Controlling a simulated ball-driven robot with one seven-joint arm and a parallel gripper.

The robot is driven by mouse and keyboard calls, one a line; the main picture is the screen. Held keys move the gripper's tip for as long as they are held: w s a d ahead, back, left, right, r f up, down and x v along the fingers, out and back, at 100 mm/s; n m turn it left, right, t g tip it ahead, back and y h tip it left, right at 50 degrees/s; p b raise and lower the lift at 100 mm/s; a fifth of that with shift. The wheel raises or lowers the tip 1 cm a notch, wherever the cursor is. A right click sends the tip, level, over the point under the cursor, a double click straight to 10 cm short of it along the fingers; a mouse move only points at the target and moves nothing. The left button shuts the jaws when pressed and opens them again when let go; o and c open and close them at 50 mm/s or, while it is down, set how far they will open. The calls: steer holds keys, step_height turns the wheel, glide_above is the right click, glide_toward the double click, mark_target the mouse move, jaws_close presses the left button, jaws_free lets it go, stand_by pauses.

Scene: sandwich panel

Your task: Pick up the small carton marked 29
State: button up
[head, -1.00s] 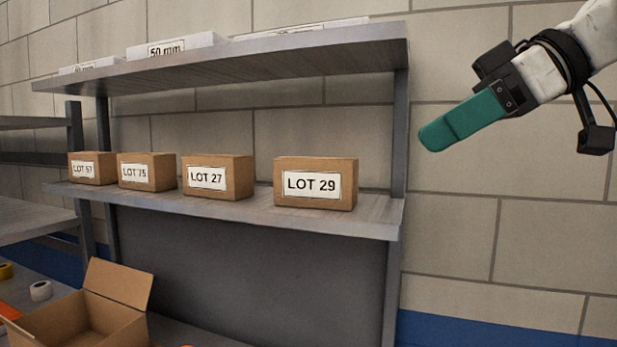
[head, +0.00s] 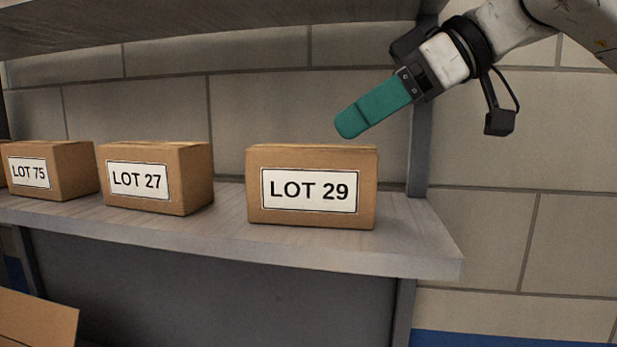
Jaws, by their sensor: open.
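The small brown carton marked LOT 29 (head: 312,212) stands upright on the middle shelf (head: 330,245), near its right end, with its label facing me. My gripper (head: 352,122) shows its green finger side-on, pointing down and left. In the picture its tip lies just above the carton's top right part. I cannot tell how far in front of the carton it is. The gripper is open and empty; the second finger is hidden behind the first.
The LOT 27 carton (head: 190,180) stands left of LOT 29 with a gap between. The LOT 75 carton (head: 75,170) is further left. An upper shelf (head: 200,25) hangs over them. A shelf post (head: 420,150) stands at the right. An open cardboard box (head: 40,322) shows at lower left.

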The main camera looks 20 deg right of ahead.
mark_target(313, 147)
steer(key=shift+x, duration=0.95)
steer(key=shift+p+x, duration=0.8)
steer(key=shift+x, duration=1.95)
steer(key=shift+c, duration=0.3)
steer(key=c, duration=1)
steer(key=shift+r, duration=0.15)
